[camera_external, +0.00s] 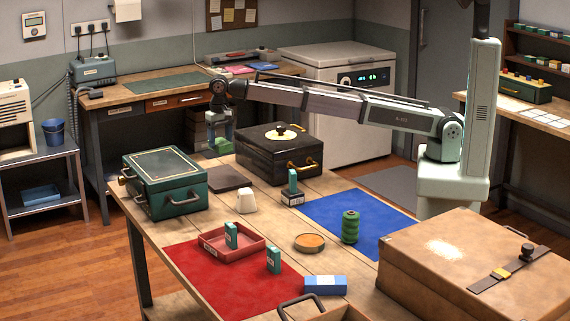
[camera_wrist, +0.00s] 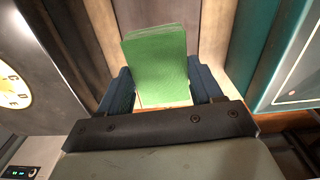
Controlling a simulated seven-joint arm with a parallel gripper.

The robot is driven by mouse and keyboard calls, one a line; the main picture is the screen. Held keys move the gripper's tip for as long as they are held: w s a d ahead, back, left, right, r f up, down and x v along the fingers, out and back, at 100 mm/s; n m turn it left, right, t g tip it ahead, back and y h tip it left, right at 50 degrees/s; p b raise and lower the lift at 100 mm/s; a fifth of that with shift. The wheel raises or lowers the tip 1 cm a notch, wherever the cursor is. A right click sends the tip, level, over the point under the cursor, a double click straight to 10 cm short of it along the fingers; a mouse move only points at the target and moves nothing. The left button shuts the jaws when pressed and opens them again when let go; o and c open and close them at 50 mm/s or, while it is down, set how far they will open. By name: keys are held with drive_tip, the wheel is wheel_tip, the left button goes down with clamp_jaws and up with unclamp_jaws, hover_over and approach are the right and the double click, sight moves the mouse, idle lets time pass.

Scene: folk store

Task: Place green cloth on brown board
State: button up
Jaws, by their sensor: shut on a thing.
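My gripper (camera_external: 219,138) is at the far end of the table, above and behind the gap between the green case and the black case. It is shut on the green cloth (camera_external: 217,149), a folded stack hanging at the fingertips. The cloth also shows in the wrist view (camera_wrist: 157,62), between the two dark blue fingers. The brown board (camera_external: 228,178) is a flat dark slab on the table between the two cases, nearer the camera than the cloth and apart from it. Its top looks bare. I cannot clearly make it out in the wrist view.
The green case (camera_external: 165,182) stands left of the board, and the black case (camera_external: 279,152) with a brass handle stands right. A white cup (camera_external: 246,201) is just in front. A red mat (camera_external: 225,290), a blue mat (camera_external: 385,218) and a large tan case (camera_external: 470,270) lie nearer.

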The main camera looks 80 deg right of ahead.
drive_tip(key=shift+m, duration=0.4)
drive_tip(key=shift+f, duration=0.35)
hover_over(222, 176)
drive_tip(key=shift+f, duration=4.65)
drive_tip(key=shift+f, duration=0.1)
drive_tip(key=o, duration=1)
drive_tip(key=shift+o, duration=0.2)
wheel_tip(222, 176, up, 12)
drive_tip(key=shift+r, duration=0.15)
